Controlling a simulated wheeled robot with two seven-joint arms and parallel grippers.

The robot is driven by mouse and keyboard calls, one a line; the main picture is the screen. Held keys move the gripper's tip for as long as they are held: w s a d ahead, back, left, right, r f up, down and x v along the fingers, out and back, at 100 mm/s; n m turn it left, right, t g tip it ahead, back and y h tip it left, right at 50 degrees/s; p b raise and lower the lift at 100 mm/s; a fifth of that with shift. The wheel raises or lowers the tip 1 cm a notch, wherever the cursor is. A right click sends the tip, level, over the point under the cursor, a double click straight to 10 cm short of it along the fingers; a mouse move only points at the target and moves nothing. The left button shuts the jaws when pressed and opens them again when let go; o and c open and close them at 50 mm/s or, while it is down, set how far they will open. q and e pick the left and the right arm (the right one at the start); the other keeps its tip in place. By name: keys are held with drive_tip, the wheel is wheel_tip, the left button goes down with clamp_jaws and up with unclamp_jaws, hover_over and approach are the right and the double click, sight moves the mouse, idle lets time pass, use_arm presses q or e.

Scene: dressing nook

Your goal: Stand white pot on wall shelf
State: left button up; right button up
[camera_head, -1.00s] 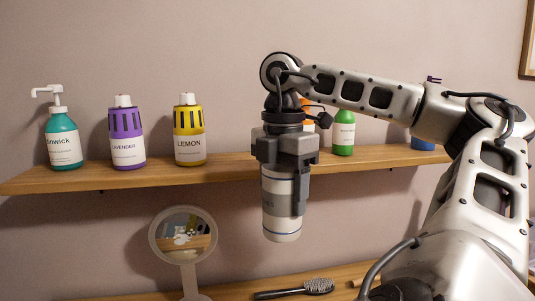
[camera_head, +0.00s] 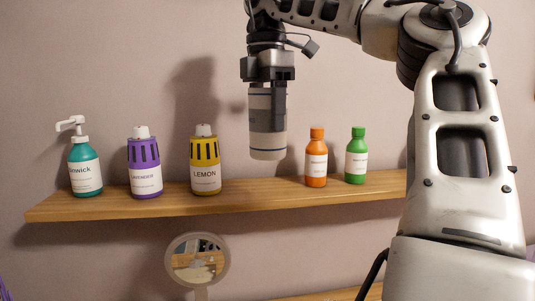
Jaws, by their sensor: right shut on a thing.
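The white pot (camera_head: 267,140) is a white cylinder with a dark band near its top and grey print on its side. My right gripper (camera_head: 266,90) is shut on it from above. The pot hangs upright in front of the wall, with its base a little above the level of the wall shelf (camera_head: 270,196). It is between the yellow lemon bottle (camera_head: 205,165) and the orange bottle (camera_head: 316,160). The pot looks clear of the shelf board. My left gripper is not in view.
A teal pump bottle (camera_head: 84,168) and a purple lavender bottle (camera_head: 145,168) stand at the shelf's left. A green bottle (camera_head: 356,158) stands right of the orange one. The shelf between lemon and orange is bare. A round mirror (camera_head: 226,262) is below.

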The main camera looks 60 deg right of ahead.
drive_tip(key=shift+w+d+f+p, duration=0.35)
drive_tip(key=shift+w+d+f, duration=0.45)
drive_tip(key=shift+f, duration=0.85)
drive_tip(key=shift+w+d+f+p, duration=0.4)
drive_tip(key=shift+d+f, duration=0.7)
drive_tip(key=shift+f, duration=0.5)
drive_tip(key=shift+w+d+f+p, duration=0.3)
drive_tip(key=shift+w+d+f, duration=0.55)
drive_tip(key=shift+f, duration=0.8)
drive_tip(key=shift+s+d, duration=0.1)
drive_tip(key=shift+s, duration=0.05)
drive_tip(key=shift+f, duration=0.15)
drive_tip(key=o, duration=1.1)
wheel_tip(320, 180, up, 12)
drive_tip(key=shift+r, duration=0.2)
